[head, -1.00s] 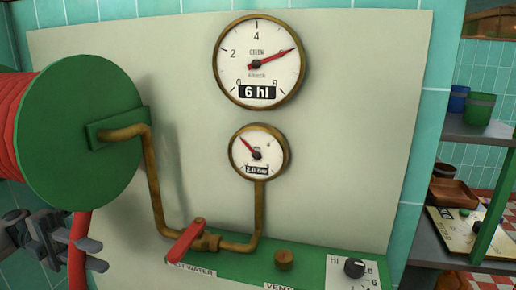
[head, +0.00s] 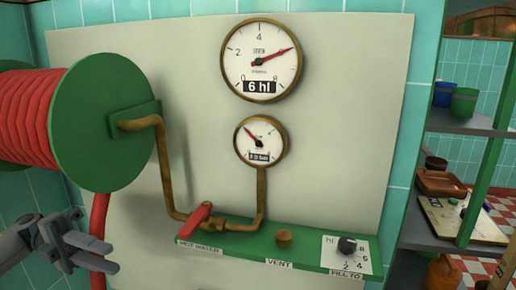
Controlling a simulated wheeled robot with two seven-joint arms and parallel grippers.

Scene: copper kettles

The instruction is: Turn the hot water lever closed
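The hot water lever (head: 197,219) is a red handle on a brass valve in the pipe, just above the label "HOT WATER" on the green ledge (head: 225,246). The handle slants from upper right to lower left, and its near end points toward me. My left gripper (head: 112,256) is at the lower left of the head view, left of the lever and apart from it. Its two grey fingers are spread with an empty gap between them. My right gripper is not in view.
A green reel (head: 100,125) with red hose hangs at the left, its hose dropping behind my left gripper. A brass pipe (head: 167,180) runs down to the valve. Two gauges (head: 260,60) are on the panel. A vent knob (head: 284,238) and black dial (head: 347,245) sit right. Shelves (head: 470,125) stand far right.

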